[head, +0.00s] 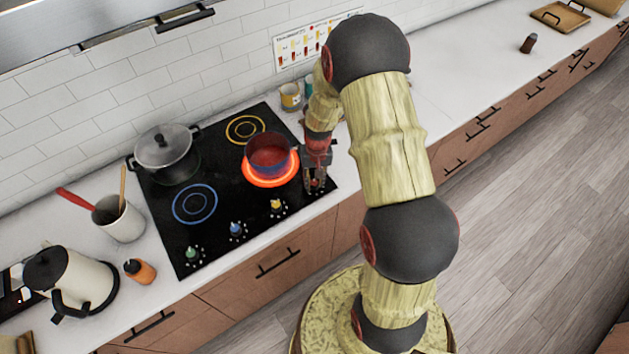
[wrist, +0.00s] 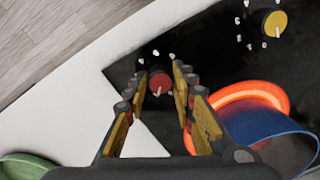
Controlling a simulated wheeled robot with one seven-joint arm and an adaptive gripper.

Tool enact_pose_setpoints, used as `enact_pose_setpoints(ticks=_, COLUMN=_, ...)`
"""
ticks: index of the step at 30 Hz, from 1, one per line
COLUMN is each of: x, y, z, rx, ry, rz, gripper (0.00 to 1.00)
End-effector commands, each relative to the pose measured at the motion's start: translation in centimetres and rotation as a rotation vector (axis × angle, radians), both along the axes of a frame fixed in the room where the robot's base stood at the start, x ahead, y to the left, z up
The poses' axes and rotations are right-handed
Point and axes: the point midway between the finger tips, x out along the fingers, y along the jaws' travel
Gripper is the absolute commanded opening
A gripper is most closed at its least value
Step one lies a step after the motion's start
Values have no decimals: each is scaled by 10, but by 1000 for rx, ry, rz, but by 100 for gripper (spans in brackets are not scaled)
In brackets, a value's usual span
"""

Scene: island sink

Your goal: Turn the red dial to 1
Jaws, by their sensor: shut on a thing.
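The red dial (wrist: 160,81) shows in the wrist view between the fingertips of my gripper (wrist: 160,76). Its white pointer mark faces the lower side of that picture. A few white marks lie on the black cooktop around it, too small to read. My gripper is shut on the red dial, one finger on each side. In the head view my gripper (head: 316,182) is at the right front corner of the black cooktop (head: 255,212), and it mostly hides the red dial there.
A blue pot (head: 270,158) with red contents stands on a glowing orange burner (head: 272,181), close beside my gripper. Yellow (head: 277,205), blue (head: 236,229) and green (head: 191,253) dials line the front edge. A lidded grey pot (head: 167,155) stands at the back left.

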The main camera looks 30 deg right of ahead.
Motion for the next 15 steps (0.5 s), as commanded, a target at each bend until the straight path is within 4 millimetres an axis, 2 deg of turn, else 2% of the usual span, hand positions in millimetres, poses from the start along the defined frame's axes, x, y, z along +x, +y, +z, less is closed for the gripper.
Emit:
enact_pose_setpoints(ticks=12, x=0, y=0, z=0, rx=0, ry=0, rz=-7, gripper=0)
enact_pose_setpoints(ticks=13, x=0, y=0, z=0, rx=0, ry=0, rz=-6, gripper=27)
enact_pose_setpoints(ticks=15, x=0, y=0, z=0, rx=0, ry=0, rz=-6, gripper=31)
